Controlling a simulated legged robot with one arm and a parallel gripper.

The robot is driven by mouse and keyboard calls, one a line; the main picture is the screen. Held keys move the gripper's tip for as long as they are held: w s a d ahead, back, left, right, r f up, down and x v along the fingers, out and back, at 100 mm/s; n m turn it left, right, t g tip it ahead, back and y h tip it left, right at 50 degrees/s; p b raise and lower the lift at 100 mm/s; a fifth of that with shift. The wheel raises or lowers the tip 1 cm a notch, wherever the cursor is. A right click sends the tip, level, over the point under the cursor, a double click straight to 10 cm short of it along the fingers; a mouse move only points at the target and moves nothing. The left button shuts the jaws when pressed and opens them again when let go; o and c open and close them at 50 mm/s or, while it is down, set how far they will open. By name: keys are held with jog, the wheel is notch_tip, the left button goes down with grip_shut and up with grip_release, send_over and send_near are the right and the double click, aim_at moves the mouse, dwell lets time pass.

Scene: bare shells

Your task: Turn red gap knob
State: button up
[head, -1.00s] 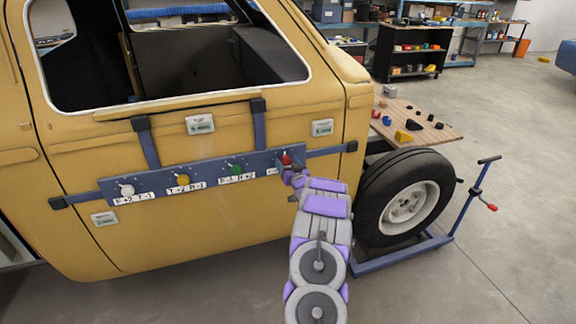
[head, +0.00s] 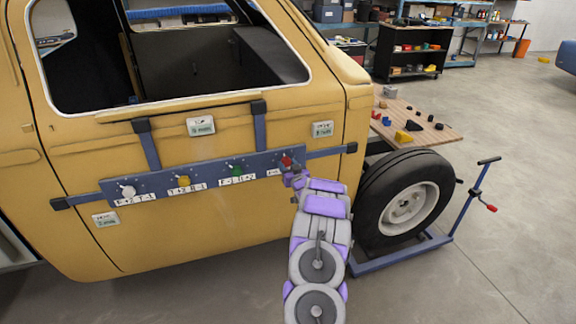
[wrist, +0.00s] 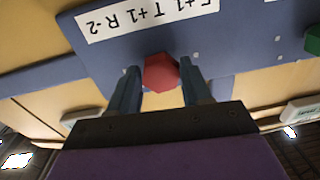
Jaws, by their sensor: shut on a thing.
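The red knob (head: 286,161) is at the right end of a blue panel (head: 215,175) fixed across the yellow truck door. My gripper (head: 296,178) reaches up to it from below. In the wrist view the red knob (wrist: 161,72) looks faceted and sits between the two blue fingers of my gripper (wrist: 159,78), which are shut on it. A white label (wrist: 145,14) beside it reads "F+1 T+1 R-2". In the head view my gripper and arm hide part of that label.
White (head: 127,191), yellow (head: 183,180) and green (head: 236,170) knobs line the panel to the left. Small displays (head: 201,126) are on the door. A wheel (head: 405,197) on a blue stand and a wooden table (head: 425,125) are to the right.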

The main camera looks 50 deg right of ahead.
jog(key=n+p, duration=0.2)
jog(key=n, duration=0.1)
jog(key=shift+r, duration=0.15)
jog(key=shift+n+p, duration=1.15)
jog(key=shift+n, duration=1.15)
jog(key=o, duration=1)
jog(key=shift+o, duration=0.2)
jog(key=shift+s, duration=0.1)
jog(key=p+v, duration=0.3)
jog(key=v, duration=1.4)
jog(key=shift+a, duration=0.2)
